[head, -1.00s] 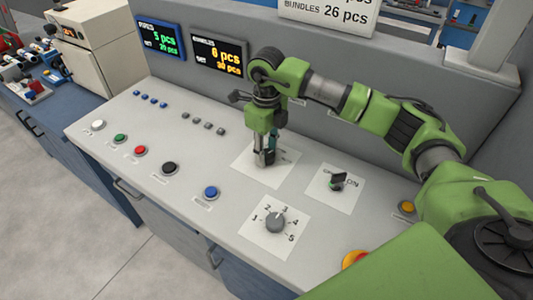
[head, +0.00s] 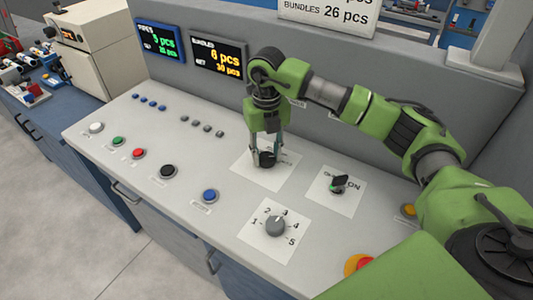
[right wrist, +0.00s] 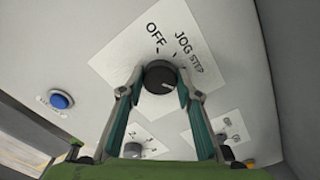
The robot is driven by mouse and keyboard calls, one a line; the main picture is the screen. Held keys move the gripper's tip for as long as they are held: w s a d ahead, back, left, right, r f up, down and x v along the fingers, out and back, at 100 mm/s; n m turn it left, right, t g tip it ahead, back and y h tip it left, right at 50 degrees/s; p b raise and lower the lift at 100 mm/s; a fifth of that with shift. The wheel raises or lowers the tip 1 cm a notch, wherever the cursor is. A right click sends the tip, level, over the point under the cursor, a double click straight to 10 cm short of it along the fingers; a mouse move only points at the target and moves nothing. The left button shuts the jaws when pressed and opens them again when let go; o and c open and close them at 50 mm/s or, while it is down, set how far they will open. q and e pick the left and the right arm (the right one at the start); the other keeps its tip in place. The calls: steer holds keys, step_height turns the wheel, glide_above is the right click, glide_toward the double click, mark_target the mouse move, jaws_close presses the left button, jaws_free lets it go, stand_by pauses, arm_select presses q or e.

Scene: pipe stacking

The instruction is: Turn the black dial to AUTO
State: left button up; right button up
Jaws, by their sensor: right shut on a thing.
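The black dial (head: 266,159) sits on a white label plate (head: 249,174) on the grey console. In the right wrist view the dial (right wrist: 158,72) is round, with a short pale mark at its lower right edge. The words OFF, JOG and STEP are printed above it; I cannot read AUTO, and the fingers cover part of the plate. My right gripper (head: 266,162) points down over the dial. Its two fingers (right wrist: 160,90) are shut on the dial's opposite sides. My left gripper is not in view.
A grey numbered knob (head: 275,226) and a black OFF/ON switch (head: 339,184) stand nearby. A blue button (head: 210,195) and a black button (head: 168,171) lie to the left. A red emergency button (head: 362,263) is at the front right. Two displays (head: 218,54) stand behind.

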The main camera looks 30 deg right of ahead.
mark_target(267, 156)
stand_by(0.4)
steer(key=o, duration=1.1)
step_height(267, 156, up, 12)
